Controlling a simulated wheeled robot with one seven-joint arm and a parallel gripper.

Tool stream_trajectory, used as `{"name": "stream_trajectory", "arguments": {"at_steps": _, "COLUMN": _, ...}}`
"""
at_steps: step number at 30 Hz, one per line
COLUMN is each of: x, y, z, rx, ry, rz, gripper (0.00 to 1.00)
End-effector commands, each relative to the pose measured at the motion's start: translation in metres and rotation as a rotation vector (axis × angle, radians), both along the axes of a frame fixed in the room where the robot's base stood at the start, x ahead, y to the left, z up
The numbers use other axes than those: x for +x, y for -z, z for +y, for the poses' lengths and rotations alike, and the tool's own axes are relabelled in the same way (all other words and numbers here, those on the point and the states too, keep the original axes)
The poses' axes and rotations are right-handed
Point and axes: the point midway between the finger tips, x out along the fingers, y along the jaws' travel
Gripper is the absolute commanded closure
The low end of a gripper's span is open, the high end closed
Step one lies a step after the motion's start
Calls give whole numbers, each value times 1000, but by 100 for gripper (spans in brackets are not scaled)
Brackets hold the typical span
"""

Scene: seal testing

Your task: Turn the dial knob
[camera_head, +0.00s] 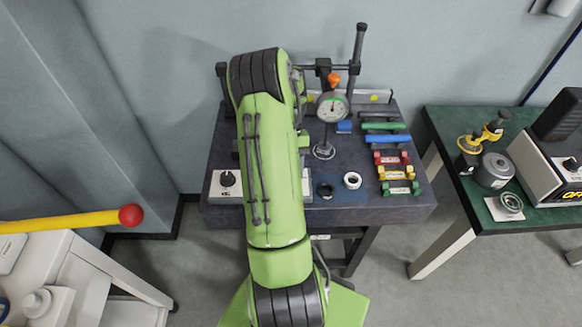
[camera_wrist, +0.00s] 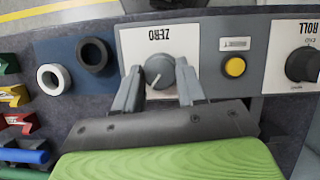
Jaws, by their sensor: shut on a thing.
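In the wrist view, a grey dial knob (camera_wrist: 160,71) with a white pointer line sits on a light grey panel (camera_wrist: 207,42) marked ZERO, which appears upside down. My gripper (camera_wrist: 159,84) has one grey finger on each side of the knob and is shut on it. The pointer line slants toward the lower left in this view. In the head view, my green arm hides the gripper, the knob and most of this panel.
A black ROLL knob (camera_wrist: 303,65) and a yellow button (camera_wrist: 235,67) are close by. A white ring (camera_wrist: 53,78) and a black ring (camera_wrist: 93,56) lie beside the panel. A dial gauge (camera_head: 332,107) stands behind on the dark table (camera_head: 400,210). Coloured bars (camera_head: 387,138) lie at its right.

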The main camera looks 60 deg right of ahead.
Motion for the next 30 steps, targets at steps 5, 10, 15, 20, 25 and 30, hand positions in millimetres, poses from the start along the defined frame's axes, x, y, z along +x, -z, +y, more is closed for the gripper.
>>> {"name": "stream_trajectory", "arguments": {"at_steps": 5, "x": 0, "y": 0, "z": -1, "rx": -2, "ry": 14, "rz": -1, "gripper": 91}}
{"name": "stream_trajectory", "arguments": {"at_steps": 10, "x": 0, "y": 0, "z": -1, "rx": -2, "ry": 14, "rz": -1, "gripper": 91}}
{"name": "stream_trajectory", "arguments": {"at_steps": 15, "x": 0, "y": 0, "z": -1, "rx": -2, "ry": 14, "rz": -1, "gripper": 54}}
{"name": "stream_trajectory", "arguments": {"at_steps": 20, "x": 0, "y": 0, "z": 0, "rx": -2, "ry": 13, "rz": -1, "gripper": 36}}
{"name": "stream_trajectory", "arguments": {"at_steps": 25, "x": 0, "y": 0, "z": 0, "rx": -1, "ry": 13, "rz": -1, "gripper": 36}}
{"name": "stream_trajectory", "arguments": {"at_steps": 30, "x": 2, "y": -11, "z": -4, "rx": -3, "ry": 13, "rz": -2, "gripper": 36}}
